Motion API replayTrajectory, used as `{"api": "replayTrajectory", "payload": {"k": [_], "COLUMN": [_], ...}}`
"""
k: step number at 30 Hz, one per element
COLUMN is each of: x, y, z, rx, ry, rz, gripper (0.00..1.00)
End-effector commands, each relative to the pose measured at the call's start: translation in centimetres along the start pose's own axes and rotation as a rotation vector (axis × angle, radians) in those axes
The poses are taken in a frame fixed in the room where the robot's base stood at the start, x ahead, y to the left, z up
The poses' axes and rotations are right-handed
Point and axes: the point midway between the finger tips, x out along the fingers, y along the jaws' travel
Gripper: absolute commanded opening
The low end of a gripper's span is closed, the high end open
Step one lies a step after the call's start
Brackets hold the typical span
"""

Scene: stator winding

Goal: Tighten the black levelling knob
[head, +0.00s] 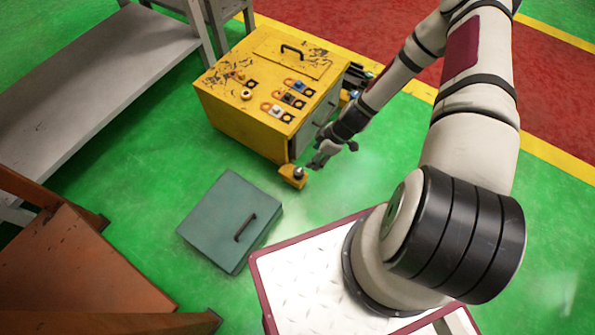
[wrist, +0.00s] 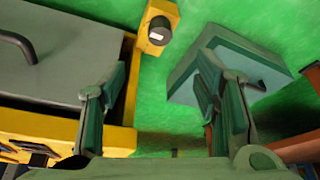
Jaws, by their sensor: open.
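The black levelling knob (head: 298,172) sits on a small yellow bracket (head: 290,181) at the lower front corner of the yellow cabinet (head: 235,120). In the wrist view the knob (wrist: 157,36) shows as a dark round piece with a pale face, at the top centre on its yellow bracket (wrist: 165,14). My gripper (head: 334,160) is close beside the knob, to its right in the head view. In the wrist view my gripper (wrist: 163,62) is open, its two fingers spread and empty, with the knob beyond the gap between them. I see no contact with the knob.
A teal box (head: 225,215) with a black handle lies on the green floor near the cabinet. The cabinet's grey door (wrist: 75,50) with a handle fills the wrist view's left. Grey shelving (head: 100,85) and an orange-brown structure (head: 75,270) stand at left.

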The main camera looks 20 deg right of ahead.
Motion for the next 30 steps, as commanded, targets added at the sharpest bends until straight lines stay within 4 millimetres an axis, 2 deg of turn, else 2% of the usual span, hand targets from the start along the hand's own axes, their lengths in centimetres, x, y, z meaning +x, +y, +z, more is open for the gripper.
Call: {"api": "replayTrajectory", "payload": {"k": [5,8,21,25,30], "x": [1.6,3.3,11.6,13.0,13.9], "y": [-0.1,-0.1,-0.1,-0.1,-0.1], "z": [0.1,0.1,0.2,0.1,0.1], "rx": [-0.003,-0.002,0.000,0.000,0.000], "ry": [0.001,0.001,0.001,0.000,0.000], "rz": [0.002,0.000,-0.002,-0.001,0.000], "gripper": [0.56,0.56,0.56,0.56,0.56]}}
